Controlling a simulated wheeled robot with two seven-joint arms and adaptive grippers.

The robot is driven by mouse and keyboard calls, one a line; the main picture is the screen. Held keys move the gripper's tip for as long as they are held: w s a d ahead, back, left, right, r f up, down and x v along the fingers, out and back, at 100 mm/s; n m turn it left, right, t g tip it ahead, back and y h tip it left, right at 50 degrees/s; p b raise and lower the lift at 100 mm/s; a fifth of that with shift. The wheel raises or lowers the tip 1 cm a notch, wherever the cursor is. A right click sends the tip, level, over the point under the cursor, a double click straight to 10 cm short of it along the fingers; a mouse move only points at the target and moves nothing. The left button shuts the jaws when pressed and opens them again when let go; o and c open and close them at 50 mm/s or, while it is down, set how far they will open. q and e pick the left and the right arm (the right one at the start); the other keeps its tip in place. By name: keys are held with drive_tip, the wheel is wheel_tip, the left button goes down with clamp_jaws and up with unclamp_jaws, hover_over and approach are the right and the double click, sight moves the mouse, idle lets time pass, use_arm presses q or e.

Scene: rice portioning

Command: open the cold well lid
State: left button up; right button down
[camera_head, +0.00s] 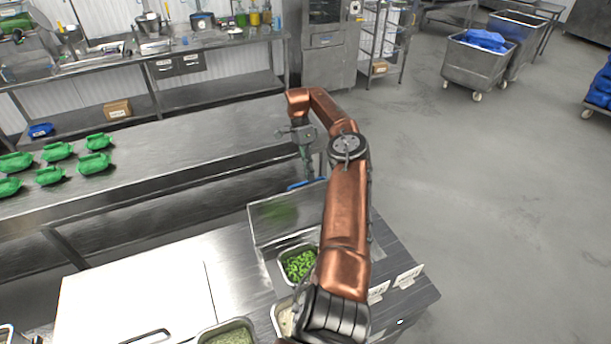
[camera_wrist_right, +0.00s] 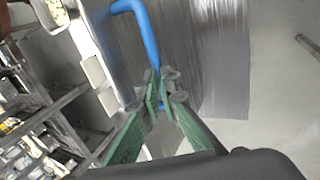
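The cold well lid (camera_head: 268,222) is a grey metal panel, raised and tilted up at the back of the well, its underside faintly reflecting green. It also fills the upper middle of the right wrist view (camera_wrist_right: 220,60). Its blue handle (camera_head: 296,185) shows at the upper edge, and as a bent blue bar in the wrist view (camera_wrist_right: 142,28). My right gripper (camera_head: 307,178) reaches over the well from the front; its green fingers (camera_wrist_right: 163,88) are close together around the handle bar. The exact contact is partly hidden by the fingertips. My left gripper is not in view.
A pan of green vegetables (camera_head: 299,265) and other food pans stand in the open well, partly behind my right arm. A pale flat cover (camera_head: 140,290) lies to the left.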

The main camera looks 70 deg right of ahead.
drive_tip(key=shift+a+f, duration=0.15)
drive_tip(key=shift+f, duration=0.9)
drive_tip(key=c, duration=2.4)
unclamp_jaws()
drive_tip(key=o, duration=0.4)
drive_tip(key=shift+w+d+f, duration=0.3)
drive_tip(key=shift+d+f, duration=0.15)
drive_tip(key=shift+d, duration=0.2)
drive_tip(key=shift+a+r, duration=0.1)
drive_tip(key=shift+r, duration=0.25)
wheel_tip(320, 180, up, 10)
drive_tip(key=shift+f, duration=0.1)
